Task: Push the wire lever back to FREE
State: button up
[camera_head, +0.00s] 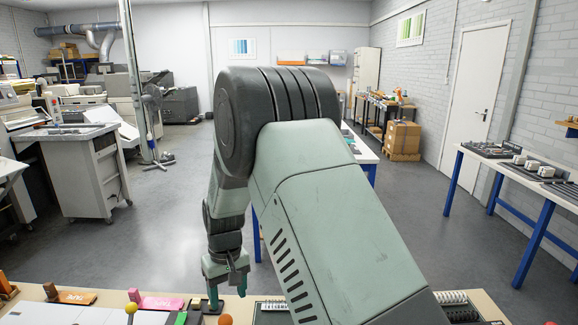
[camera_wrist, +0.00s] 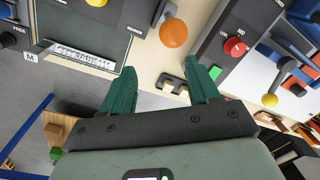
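My gripper (camera_wrist: 160,66) is open and empty in the wrist view, its two green fingers spread apart. In the head view my gripper (camera_head: 227,290) hangs over the bench edge. Beyond the fingertips in the wrist view is an orange ball knob (camera_wrist: 173,33) at the end of a dark stem; it also shows in the head view (camera_head: 225,320). The fingers are apart from it.
A small dark bracket (camera_wrist: 172,82) lies between the fingers. A pink tag (camera_head: 160,303) lies left of my gripper in the head view.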

jog(key=g+y, duration=0.1)
jog(key=y, duration=0.1)
send_near(227, 317)
jog(key=f, duration=0.1)
jog(key=x, duration=1)
jog(key=shift+a+f, duration=0.15)
jog(key=shift+f, duration=0.05)
jog(key=shift+s, duration=0.1)
grip_shut()
